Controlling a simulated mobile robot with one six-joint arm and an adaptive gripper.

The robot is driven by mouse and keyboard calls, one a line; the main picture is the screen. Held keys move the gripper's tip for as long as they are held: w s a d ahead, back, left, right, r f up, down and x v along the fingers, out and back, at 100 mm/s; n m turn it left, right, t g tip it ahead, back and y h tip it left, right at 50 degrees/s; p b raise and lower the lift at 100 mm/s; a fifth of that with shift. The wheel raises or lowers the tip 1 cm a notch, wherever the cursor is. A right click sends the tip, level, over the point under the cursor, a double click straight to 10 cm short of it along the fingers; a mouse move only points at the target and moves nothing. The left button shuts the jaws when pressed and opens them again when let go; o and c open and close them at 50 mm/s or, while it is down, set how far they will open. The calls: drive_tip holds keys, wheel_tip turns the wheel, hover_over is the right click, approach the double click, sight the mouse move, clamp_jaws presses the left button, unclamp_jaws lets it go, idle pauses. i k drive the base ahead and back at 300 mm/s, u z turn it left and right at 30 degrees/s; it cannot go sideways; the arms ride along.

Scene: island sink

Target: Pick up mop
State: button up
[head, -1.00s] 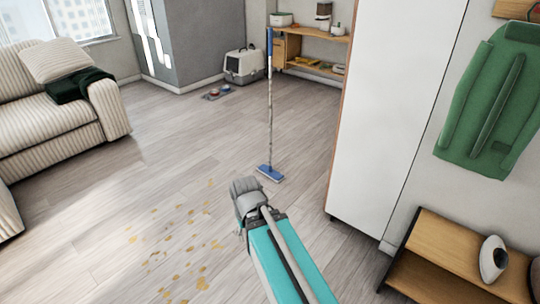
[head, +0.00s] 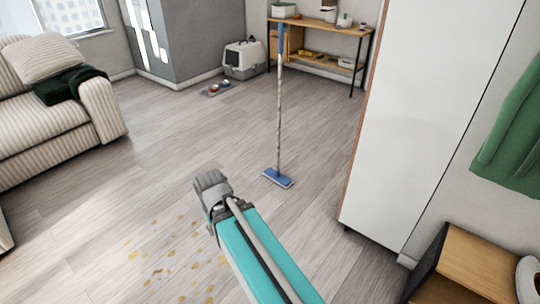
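The mop (head: 279,110) stands upright on the wooden floor, in the middle of the head view. It has a blue upper grip, a thin grey pole and a flat blue head (head: 278,178) resting on the floor. My gripper (head: 209,181) is at the end of my teal arm, nearer to me and to the left of the mop head in the picture. It is apart from the mop. Its fingers are seen from behind and are too small and foreshortened to tell whether they are open or shut.
A tall white cabinet (head: 425,110) stands to the right of the mop. A wooden shelf (head: 335,30) and a pet carrier (head: 243,60) are behind it. A striped sofa (head: 50,120) is at left. Yellowish spots (head: 180,265) lie on the floor. The floor around the mop is clear.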

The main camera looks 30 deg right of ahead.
sight(285, 182)
drive_tip(key=i, duration=0.8)
drive_tip(key=z, duration=1)
drive_tip(key=i, duration=0.9)
drive_tip(key=z, duration=0.6)
drive_tip(key=k, duration=0.95)
drive_tip(key=z, duration=0.1)
drive_tip(key=i, duration=0.3)
drive_tip(key=z, duration=0.05)
